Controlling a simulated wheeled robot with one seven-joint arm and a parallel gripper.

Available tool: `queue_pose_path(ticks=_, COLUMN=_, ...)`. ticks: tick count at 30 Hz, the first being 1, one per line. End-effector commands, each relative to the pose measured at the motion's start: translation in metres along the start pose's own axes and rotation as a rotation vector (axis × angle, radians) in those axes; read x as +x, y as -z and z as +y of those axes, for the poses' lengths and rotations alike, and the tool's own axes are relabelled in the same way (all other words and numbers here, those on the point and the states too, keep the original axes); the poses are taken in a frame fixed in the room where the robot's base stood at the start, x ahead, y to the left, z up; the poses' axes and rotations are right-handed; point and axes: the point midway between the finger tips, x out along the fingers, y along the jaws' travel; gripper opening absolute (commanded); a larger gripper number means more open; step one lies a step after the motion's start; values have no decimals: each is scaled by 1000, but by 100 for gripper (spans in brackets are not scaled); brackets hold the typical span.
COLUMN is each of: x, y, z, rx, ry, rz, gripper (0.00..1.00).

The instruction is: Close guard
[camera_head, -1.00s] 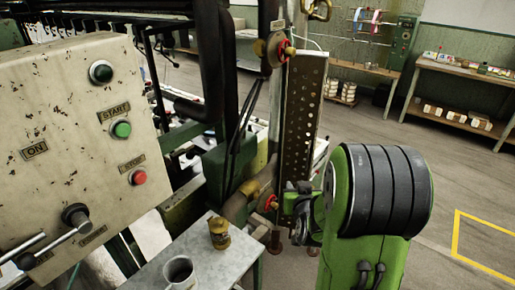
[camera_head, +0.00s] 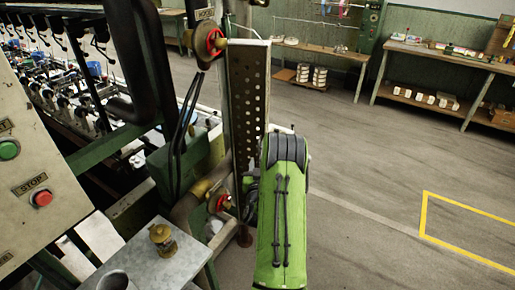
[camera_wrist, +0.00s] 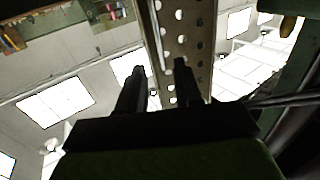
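The guard (camera_head: 248,95) is a tall perforated metal panel standing upright at the end of the machine, swung out from it. Its lower right part is hidden behind my green arm. In the wrist view the guard (camera_wrist: 182,35) runs down from the top, with its edge between my two fingers. My gripper (camera_wrist: 158,78) is open, with its dark fingers apart on either side of that edge. I cannot tell whether either finger touches it. In the head view my gripper is mostly hidden by my arm, low beside the guard.
Red-collared pipe fittings (camera_head: 213,41) sit by the guard's left side. The control box (camera_head: 38,170) and a small metal table (camera_head: 185,265) with a brass oiler (camera_head: 162,240) and a mug are at left. Floor to the right is clear, with a yellow outline (camera_head: 424,215).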

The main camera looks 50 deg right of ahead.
Motion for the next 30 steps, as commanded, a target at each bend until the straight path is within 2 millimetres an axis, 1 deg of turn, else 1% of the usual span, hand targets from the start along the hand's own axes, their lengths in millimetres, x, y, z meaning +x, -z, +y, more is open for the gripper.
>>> queue_pose_path(ticks=1, x=13, y=5, z=2, rx=4, ry=-4, rz=0, gripper=34)
queue_pose_path(ticks=3, x=29, y=5, z=2, rx=5, ry=-3, rz=0, gripper=34)
queue_pose_path(ticks=6, x=48, y=5, z=1, rx=5, ry=-3, rz=1, gripper=34)
queue_pose_path(ticks=9, x=62, y=2, z=0, rx=3, ry=1, rz=-1, gripper=34)
queue_pose_path(ticks=13, x=70, y=2, z=0, rx=2, ry=1, rz=-1, gripper=34)
queue_pose_path(ticks=19, x=70, y=0, z=-1, rx=1, ry=2, rz=-1, gripper=34)
queue_pose_path(ticks=20, x=70, y=0, z=-1, rx=1, ry=2, rz=-1, gripper=33)
queue_pose_path(ticks=21, x=70, y=0, z=-1, rx=1, ry=2, rz=-1, gripper=27)
queue_pose_path(ticks=26, x=70, y=0, z=-1, rx=1, ry=2, rz=-1, gripper=2)
queue_pose_path(ticks=27, x=70, y=1, z=-1, rx=1, ry=2, rz=-1, gripper=0)
queue_pose_path(ticks=30, x=70, y=1, z=-1, rx=1, ry=2, rz=-1, gripper=0)
